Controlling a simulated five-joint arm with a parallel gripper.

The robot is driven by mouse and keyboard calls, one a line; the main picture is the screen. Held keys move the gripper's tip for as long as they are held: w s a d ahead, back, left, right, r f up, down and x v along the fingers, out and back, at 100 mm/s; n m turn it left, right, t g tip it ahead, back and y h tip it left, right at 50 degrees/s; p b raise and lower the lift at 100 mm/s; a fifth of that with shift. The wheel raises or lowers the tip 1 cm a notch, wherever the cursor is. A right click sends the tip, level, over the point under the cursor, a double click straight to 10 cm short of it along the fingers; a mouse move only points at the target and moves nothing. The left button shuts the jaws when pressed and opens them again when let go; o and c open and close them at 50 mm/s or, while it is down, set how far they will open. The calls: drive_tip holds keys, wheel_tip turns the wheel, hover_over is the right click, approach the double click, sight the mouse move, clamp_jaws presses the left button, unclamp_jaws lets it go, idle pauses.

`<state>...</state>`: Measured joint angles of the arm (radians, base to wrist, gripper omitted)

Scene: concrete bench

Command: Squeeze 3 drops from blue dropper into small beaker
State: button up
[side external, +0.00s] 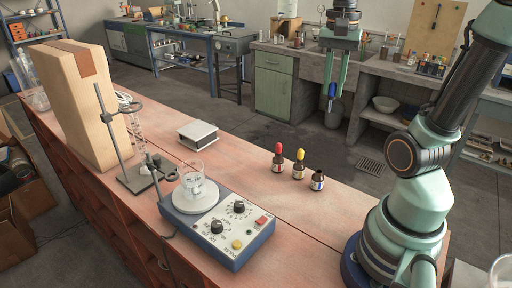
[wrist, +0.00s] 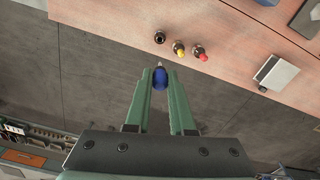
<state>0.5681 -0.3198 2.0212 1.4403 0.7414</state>
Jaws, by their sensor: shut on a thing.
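My gripper (side external: 335,86) is raised at the upper middle of the side external view, shut on the blue dropper (side external: 331,92). The dropper hangs tip down. In the wrist view the dropper's blue bulb (wrist: 160,78) shows between the green fingers of my gripper (wrist: 162,84). The small beaker (side external: 193,178) is clear glass and stands on the round plate of the blue-sided stirrer (side external: 225,222), well left of and below my gripper. An uncapped brown bottle (side external: 317,182) stands on the bench. Any liquid in the dropper cannot be made out.
A red-topped bottle (side external: 278,160) and a yellow-topped bottle (side external: 299,166) stand beside the open one. A metal stand (side external: 130,165) and a tall wooden block (side external: 80,105) are at left.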

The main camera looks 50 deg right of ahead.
sight(333, 83)
drive_tip(key=shift+r, duration=1.65)
drive_tip(key=w+a+f+n, duration=0.2)
drive_tip(key=w+a, duration=0.7)
drive_tip(key=w+a+f+n, duration=0.3)
drive_tip(key=w+a, duration=0.6)
drive_tip(key=a, duration=0.1)
drive_tip(key=w+a+f+n, duration=0.1)
drive_tip(key=a+f, duration=0.5)
drive_tip(key=a, duration=0.2)
drive_tip(key=shift+w, duration=0.3)
drive_tip(key=shift+a+f, duration=0.1)
drive_tip(key=shift+f, duration=0.05)
